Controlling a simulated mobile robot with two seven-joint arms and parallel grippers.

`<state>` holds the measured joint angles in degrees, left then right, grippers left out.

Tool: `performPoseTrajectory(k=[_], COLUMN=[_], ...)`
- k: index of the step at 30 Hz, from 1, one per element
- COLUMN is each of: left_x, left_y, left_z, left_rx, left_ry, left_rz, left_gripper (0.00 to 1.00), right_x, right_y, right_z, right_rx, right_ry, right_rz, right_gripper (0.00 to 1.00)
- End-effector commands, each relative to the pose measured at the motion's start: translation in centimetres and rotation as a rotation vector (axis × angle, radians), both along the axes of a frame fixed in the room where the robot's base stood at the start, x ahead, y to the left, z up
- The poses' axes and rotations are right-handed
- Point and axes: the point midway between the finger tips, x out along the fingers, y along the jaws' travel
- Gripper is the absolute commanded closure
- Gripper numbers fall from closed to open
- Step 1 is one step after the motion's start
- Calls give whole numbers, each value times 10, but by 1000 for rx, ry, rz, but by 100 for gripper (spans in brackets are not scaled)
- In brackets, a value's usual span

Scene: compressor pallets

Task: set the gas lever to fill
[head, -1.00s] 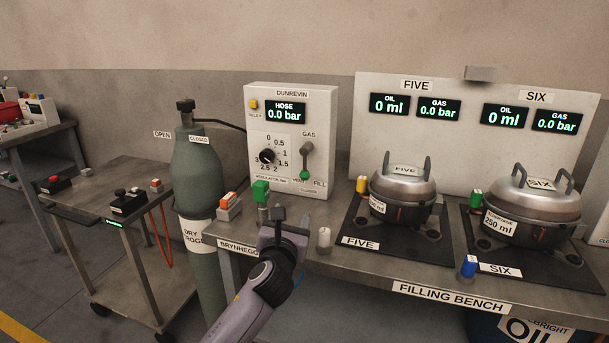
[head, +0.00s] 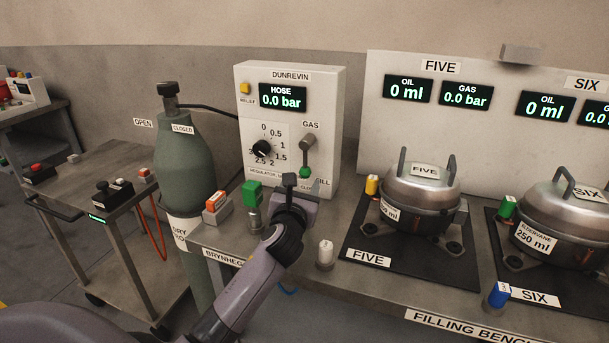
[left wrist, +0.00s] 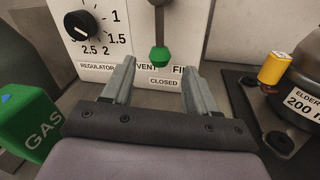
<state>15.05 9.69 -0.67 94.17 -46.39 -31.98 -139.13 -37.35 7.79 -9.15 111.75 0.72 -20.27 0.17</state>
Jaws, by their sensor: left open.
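The gas lever (head: 307,158) is on the front of the white Dunrevin panel (head: 327,100). It hangs straight down with a green knob, which also shows in the left wrist view (left wrist: 159,58). My left gripper (head: 304,185) is open and empty, just in front of and below the knob. In the left wrist view its fingers (left wrist: 157,76) stand left and right of the knob's line, with no contact visible. My right gripper is not in view.
A green GAS coupling (head: 252,193) stands close left of my gripper, with an orange-and-white block (head: 216,203) beyond it. A white-capped peg (head: 325,253) and pot FIVE (head: 422,190) are to the right. The hose display (head: 283,97) reads 0.0 bar.

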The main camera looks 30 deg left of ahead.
Motion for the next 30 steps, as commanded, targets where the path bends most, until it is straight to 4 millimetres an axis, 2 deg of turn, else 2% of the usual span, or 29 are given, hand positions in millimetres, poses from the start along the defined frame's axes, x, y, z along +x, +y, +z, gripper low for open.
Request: performPoseTrajectory(k=[4,10,23,28,30], left_x=[19,36,42,42,42], left_y=[9,17,19,19,19], left_z=[0,0,0,0,0], left_rx=[-3,-2,-2,-2,-2], left_ry=[-1,-1,-1,-1,-1], left_rz=[1,1,0,0,0], left_gripper=[42,42,42,97,100], right_x=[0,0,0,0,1], right_y=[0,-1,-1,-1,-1], right_z=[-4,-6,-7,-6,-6], right_rx=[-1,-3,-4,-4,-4], right_ry=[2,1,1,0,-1], right_rz=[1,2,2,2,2], right_gripper=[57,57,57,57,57])
